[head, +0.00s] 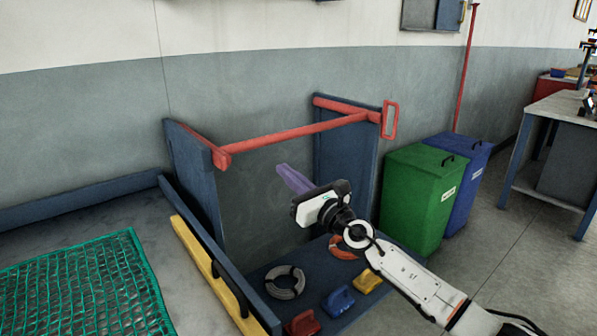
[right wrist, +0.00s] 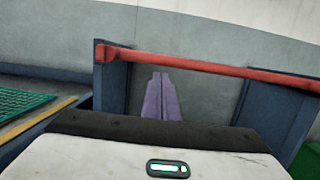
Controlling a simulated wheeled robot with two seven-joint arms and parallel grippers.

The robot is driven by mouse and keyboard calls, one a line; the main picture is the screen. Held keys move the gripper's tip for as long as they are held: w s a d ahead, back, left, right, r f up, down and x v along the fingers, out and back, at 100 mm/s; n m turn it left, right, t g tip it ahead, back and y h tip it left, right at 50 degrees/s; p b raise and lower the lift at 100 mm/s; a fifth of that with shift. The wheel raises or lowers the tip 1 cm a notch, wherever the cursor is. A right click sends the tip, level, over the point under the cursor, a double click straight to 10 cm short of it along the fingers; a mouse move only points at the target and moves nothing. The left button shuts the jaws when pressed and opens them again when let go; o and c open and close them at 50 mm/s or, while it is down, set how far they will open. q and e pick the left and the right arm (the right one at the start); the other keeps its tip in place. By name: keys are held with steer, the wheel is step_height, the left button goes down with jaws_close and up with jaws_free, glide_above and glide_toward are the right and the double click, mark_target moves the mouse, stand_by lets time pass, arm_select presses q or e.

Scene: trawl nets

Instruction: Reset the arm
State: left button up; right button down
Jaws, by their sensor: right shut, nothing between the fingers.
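My right arm comes in from the lower right in the head view. My right gripper (head: 294,180) has purple fingers lying together, with nothing between them. It is in front of the grey wall, below the red bar (head: 290,133) and above the blue shelf. In the right wrist view the shut purple fingers (right wrist: 162,97) point away toward the wall, under the red bar. My left gripper is in neither view.
Blue posts (head: 198,185) carry the red bar, with a red handle (head: 390,119) at its right end. The shelf holds a grey ring (head: 285,282) and red, blue and yellow pieces. A green net (head: 85,285) lies left. Green (head: 420,195) and blue bins stand right.

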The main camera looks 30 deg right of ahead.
steer(key=shift+v, duration=1.6)
steer(key=s+a+f+m+g+h+p, duration=0.1)
steer(key=s+a+f+m+g, duration=0.15)
steer(key=s+f+m, duration=0.65)
steer(key=s+a+f+m+g+h, duration=0.2)
steer(key=s+a+f+m, duration=0.3)
steer(key=f+m, duration=0.65)
steer(key=s+a+f+m+g, duration=0.2)
steer(key=s+f+m, duration=0.3)
steer(key=s, duration=0.3)
steer(key=s+a+f+m+g+y, duration=0.1)
steer(key=s+a+f+m+g, duration=0.1)
steer(key=s+f+m, duration=0.3)
steer(key=s+a+f+m+g+p, duration=0.1)
steer(key=s+f+m, duration=0.4)
steer(key=s, duration=0.7)
steer(key=shift+a+m+g, duration=0.35)
steer(key=shift+a+g, duration=0.5)
steer(key=shift+f, duration=0.15)
